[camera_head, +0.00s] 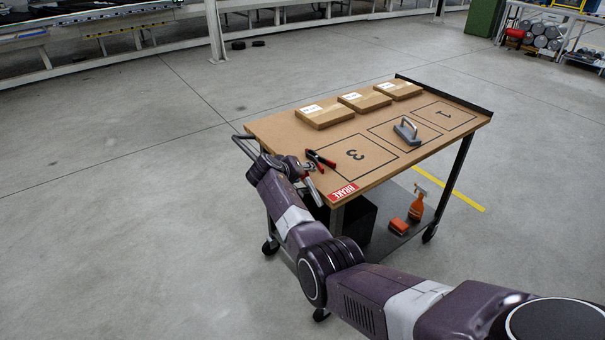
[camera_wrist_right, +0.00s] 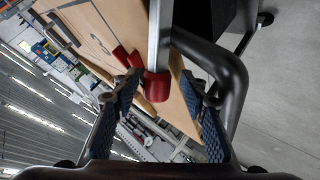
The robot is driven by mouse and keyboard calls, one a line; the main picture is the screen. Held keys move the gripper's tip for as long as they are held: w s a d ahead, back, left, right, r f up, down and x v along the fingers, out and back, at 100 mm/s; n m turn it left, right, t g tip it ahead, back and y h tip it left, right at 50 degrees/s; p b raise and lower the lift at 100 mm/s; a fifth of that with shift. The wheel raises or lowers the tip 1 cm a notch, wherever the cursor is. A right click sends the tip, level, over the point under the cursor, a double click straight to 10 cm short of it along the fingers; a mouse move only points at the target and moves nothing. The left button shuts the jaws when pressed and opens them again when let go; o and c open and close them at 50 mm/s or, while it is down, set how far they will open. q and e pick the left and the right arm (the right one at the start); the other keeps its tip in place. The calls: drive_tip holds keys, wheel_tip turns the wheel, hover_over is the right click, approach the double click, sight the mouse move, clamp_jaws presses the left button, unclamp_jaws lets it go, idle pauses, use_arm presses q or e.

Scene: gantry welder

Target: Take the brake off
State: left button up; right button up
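The brake lever shows in the right wrist view as a grey metal bar with a red end (camera_wrist_right: 156,88). In the head view its red end (camera_head: 307,179) is at the near left corner of the cart, beside the red BRAKE label (camera_head: 343,191). My right gripper (camera_head: 303,172) is at this lever, partly covering it. In the wrist view the two fingers of the right gripper (camera_wrist_right: 161,80) stand apart, one on each side of the lever, with gaps visible. My left gripper is out of view.
The wooden-topped cart (camera_head: 388,158) carries three flat boxes (camera_head: 325,113), red-handled pliers (camera_head: 320,160) and a grey handled block (camera_head: 406,130). A dark push handle (camera_head: 243,146) is near my gripper. An orange spray bottle (camera_head: 416,205) stands on the lower shelf.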

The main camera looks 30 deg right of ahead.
drive_tip(key=shift+r, duration=0.15)
drive_tip(key=v, duration=1.2)
idle(0.5)
